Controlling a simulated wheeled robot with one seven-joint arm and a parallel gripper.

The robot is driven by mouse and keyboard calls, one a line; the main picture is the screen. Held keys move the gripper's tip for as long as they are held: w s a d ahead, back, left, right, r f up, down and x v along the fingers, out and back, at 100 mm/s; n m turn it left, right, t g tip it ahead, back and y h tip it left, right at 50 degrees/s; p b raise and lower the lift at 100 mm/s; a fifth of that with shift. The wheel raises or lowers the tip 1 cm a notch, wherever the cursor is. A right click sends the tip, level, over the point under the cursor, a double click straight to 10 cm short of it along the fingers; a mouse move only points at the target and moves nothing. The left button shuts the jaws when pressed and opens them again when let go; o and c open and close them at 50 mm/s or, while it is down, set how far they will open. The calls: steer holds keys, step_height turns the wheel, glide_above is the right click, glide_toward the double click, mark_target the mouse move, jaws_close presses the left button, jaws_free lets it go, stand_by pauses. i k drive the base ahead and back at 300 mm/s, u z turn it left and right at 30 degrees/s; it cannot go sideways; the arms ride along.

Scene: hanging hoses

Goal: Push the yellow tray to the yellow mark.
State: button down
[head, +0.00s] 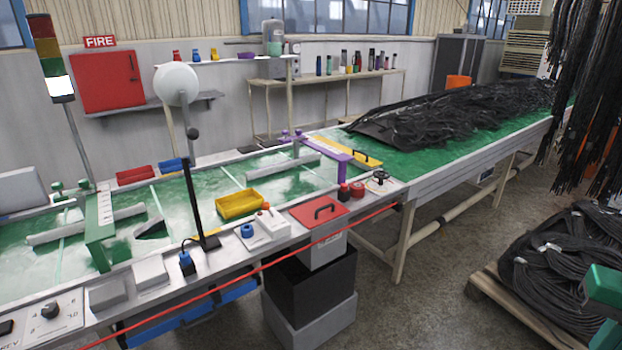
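The yellow tray (240,204) is a small open box standing on the green work surface, left of the picture's middle. A flat yellow patch (204,234) lies on the surface to the left of and nearer than the tray, partly hidden by the black post and its base; it looks like the yellow mark. A gap of green surface lies between tray and patch. No gripper fingers can be made out, and nothing touches the tray.
A black post (194,200) stands beside the yellow patch. A white box with a blue button (247,231) and a red plate with a handle (319,211) sit on the near rim. A green frame (100,232) stands left. Black hoses (590,100) hang at right.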

mark_target(232, 205)
steer(key=u, duration=0.05)
steer(key=i, duration=1.4)
steer(key=u, duration=0.85)
steer(key=i, duration=0.8)
steer(key=u, duration=0.45)
